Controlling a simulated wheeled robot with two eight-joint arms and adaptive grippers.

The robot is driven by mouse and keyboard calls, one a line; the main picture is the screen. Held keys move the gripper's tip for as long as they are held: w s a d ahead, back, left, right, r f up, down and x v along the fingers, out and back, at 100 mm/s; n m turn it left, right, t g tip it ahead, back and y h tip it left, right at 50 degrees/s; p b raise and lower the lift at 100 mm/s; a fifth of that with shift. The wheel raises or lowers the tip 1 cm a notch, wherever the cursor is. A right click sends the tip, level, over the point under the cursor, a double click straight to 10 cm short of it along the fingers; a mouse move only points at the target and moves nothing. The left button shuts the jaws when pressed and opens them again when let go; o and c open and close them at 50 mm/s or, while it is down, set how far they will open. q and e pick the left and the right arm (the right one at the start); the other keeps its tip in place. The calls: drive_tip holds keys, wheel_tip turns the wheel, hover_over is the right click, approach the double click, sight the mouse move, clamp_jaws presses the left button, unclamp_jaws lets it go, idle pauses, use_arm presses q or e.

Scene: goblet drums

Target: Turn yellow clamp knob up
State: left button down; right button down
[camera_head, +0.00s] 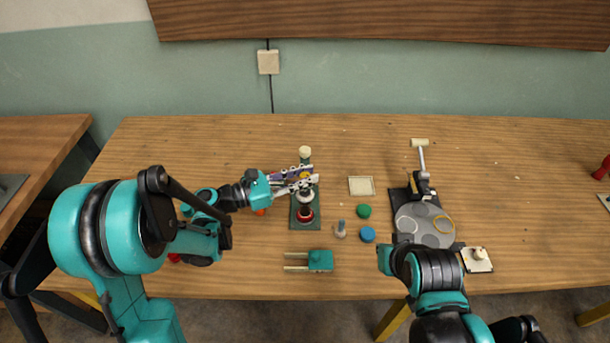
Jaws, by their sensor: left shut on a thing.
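A pale cream-yellow knob (305,152) tops a short green post at the far end of a green stand (293,222). I cannot tell for sure that it is the clamp knob. My left gripper (314,176) reaches in from the left just in front of this post. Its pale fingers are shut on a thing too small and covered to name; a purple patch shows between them. A small goblet-shaped piece (306,213) with a red lower part stands on the stand, just in front of the fingers. My right arm comes in at the lower right; its gripper is not visible.
A cream square pad (361,186), green disc (364,211), blue disc (367,234) and grey peg (340,230) lie right of the stand. A teal two-pronged block (320,260) lies in front. A grey round plate (418,222) and a mallet (421,152) are farther right.

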use_arm(q)
drive_tip(key=n+t+y, duration=0.2)
drive_tip(key=t, duration=0.1)
drive_tip(key=n+t+y, duration=0.2)
drive_tip(key=n+t, duration=0.1)
drive_tip(key=shift+s+d+t+y, duration=0.15)
drive_tip(key=shift+t+y, duration=0.15)
drive_tip(key=n+t+y, duration=0.1)
drive_tip(key=n+y, duration=0.1)
drive_tip(key=y, duration=0.1)
drive_tip(key=n+t+y, duration=0.2)
drive_tip(key=shift+d+n+t+y, duration=0.1)
drive_tip(key=shift+n+t+y, duration=0.2)
drive_tip(key=shift+y, duration=0.1)
drive_tip(key=n+t+y, duration=0.1)
drive_tip(key=n+y, duration=0.2)
drive_tip(key=y, duration=0.2)
drive_tip(key=shift+n+y, duration=0.4)
drive_tip(key=shift+n+g+y, duration=0.35)
drive_tip(key=shift+n+y, duration=0.8)
drive_tip(key=shift+y, duration=0.65)
drive_tip(key=shift+n+g+y, duration=0.35)
drive_tip(key=shift+n+y, duration=0.8)
drive_tip(key=shift+y, duration=0.65)
drive_tip(key=shift+a, duration=0.2)
drive_tip(key=c, duration=1.3)
unclamp_jaws()
drive_tip(key=shift+w, duration=0.2)
drive_tip(key=shift+r, duration=0.1)
